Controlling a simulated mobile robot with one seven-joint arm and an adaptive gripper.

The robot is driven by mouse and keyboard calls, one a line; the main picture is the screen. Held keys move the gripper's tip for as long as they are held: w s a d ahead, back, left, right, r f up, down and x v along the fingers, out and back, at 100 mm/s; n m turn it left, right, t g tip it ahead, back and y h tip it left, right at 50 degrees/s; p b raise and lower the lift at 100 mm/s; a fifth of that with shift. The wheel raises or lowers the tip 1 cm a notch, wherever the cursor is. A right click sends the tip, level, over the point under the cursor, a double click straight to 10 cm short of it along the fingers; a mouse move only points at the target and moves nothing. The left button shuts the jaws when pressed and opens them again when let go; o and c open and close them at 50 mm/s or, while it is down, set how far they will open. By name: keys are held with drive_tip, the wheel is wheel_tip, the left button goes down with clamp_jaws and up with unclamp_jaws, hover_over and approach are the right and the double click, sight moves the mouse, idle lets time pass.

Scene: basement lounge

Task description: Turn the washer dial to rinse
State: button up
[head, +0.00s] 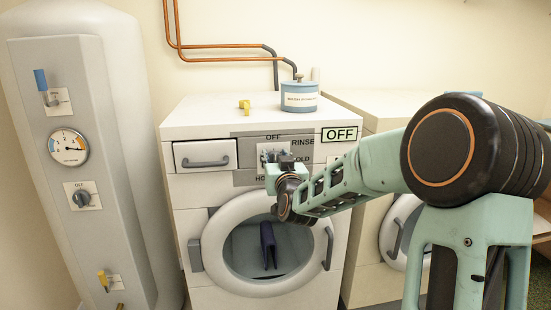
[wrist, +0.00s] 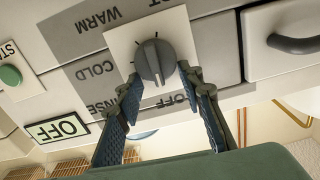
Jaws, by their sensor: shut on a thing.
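The washer dial (wrist: 152,62) is a grey knob on a white square plate, seen upside down in the wrist view. Labels around it read OFF, RINSE, COLD, WARM and HOT. A pale mark on the knob points down in the wrist view, towards the OFF side. My gripper (wrist: 161,82) has its blue fingertips on either side of the knob and is shut on it. In the head view my gripper (head: 272,160) covers the dial on the front of the washer (head: 195,135). The display (head: 340,134) beside the panel reads OFF.
A blue-and-white canister (head: 299,97) and a small yellow thing (head: 244,105) stand on the washer. A drawer (head: 205,155) is left of the dial. The round door (head: 215,262) is below, with dark cloth (head: 268,246). A boiler (head: 120,170) stands left.

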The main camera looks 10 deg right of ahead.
drive_tip(key=shift+d+f+m+b, duration=0.2)
drive_tip(key=shift+m+b, duration=0.6)
drive_tip(key=shift+m, duration=0.75)
drive_tip(key=shift+d+f+m+b, duration=0.1)
drive_tip(key=shift+d+m+b, duration=0.15)
drive_tip(key=shift+m+b, duration=0.9)
drive_tip(key=shift+d+f+m+b, duration=0.1)
drive_tip(key=shift+d+m+b, duration=0.25)
drive_tip(key=shift+m, duration=1.55)
drive_tip(key=shift+a, duration=0.1)
drive_tip(key=o, duration=1.2)
drive_tip(key=shift+c, duration=0.2)
drive_tip(key=shift+s, duration=0.1)
drive_tip(key=s, duration=1.1)
drive_tip(key=shift+s, duration=0.4)
